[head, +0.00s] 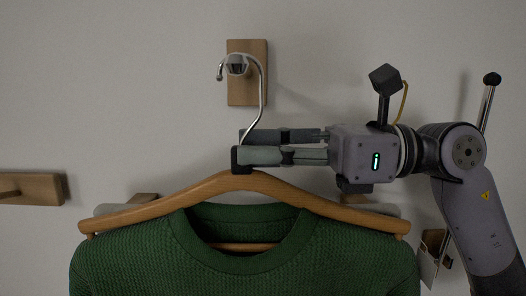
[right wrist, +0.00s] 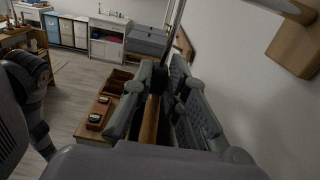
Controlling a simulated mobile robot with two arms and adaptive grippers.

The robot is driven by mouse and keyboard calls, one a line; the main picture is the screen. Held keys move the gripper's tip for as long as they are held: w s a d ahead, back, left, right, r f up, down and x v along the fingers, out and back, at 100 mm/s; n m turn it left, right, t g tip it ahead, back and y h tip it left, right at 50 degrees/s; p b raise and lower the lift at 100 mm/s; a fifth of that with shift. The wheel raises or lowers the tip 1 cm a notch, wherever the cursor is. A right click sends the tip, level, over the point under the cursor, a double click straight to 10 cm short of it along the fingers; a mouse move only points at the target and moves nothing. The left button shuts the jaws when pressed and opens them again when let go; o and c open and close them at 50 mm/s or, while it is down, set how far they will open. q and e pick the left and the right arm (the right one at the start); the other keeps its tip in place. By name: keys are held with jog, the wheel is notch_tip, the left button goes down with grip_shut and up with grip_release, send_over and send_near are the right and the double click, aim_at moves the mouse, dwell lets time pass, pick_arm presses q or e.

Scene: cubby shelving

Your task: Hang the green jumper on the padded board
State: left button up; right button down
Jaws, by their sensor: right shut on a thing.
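The green jumper (head: 245,262) hangs on a wooden hanger (head: 150,207). My right gripper (head: 240,147) comes from the right and is shut on the hanger at the base of its metal hook (head: 262,95). The wooden hanger also shows between the fingers in the right wrist view (right wrist: 150,120). My left gripper is not in view.
Another wooden board with a peg (head: 35,189) is on the wall at the left. A small wooden piece with a white tag (head: 431,260) is at the lower right, near my arm. The wrist view shows cabinets (right wrist: 75,32) and open floor (right wrist: 75,75).

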jog(key=c, duration=1.5)
grip_release()
jog(key=shift+f, duration=0.15)
jog(key=d, duration=2)
jog(key=shift+w+b, duration=0.1)
jog(key=shift+b, duration=0.25)
